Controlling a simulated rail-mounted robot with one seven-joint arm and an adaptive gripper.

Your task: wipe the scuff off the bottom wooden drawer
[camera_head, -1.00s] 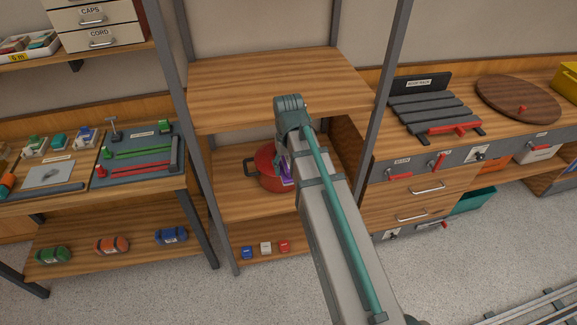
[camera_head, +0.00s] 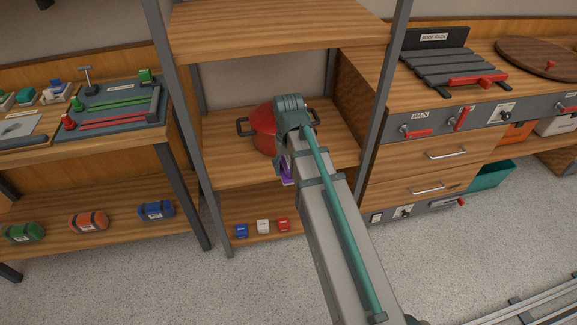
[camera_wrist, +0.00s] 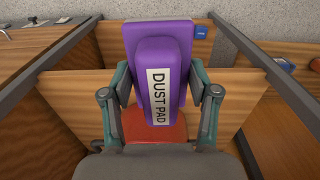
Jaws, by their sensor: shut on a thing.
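My gripper (camera_wrist: 160,92) is shut on a purple dust pad (camera_wrist: 187,42) with a white "DUST PAD" label, which fills the space between its fingers in the wrist view. In the head view only a sliver of the pad (camera_head: 287,174) shows beside my arm, in front of the open shelf. The bottom wooden drawer (camera_head: 400,193) is to the right, in the cabinet under the counter, shut, with a metal bar handle. A small dark mark seems to show right of its handle; it is too small to be sure. The gripper and pad are apart from the drawer.
A shelf post (camera_head: 384,110) stands between my gripper and the drawers. A red pot (camera_head: 263,130) sits on the middle shelf, behind my gripper. Grey panels with red levers (camera_head: 418,132) lie above and below the drawers. A teal bin (camera_head: 492,175) is right of them.

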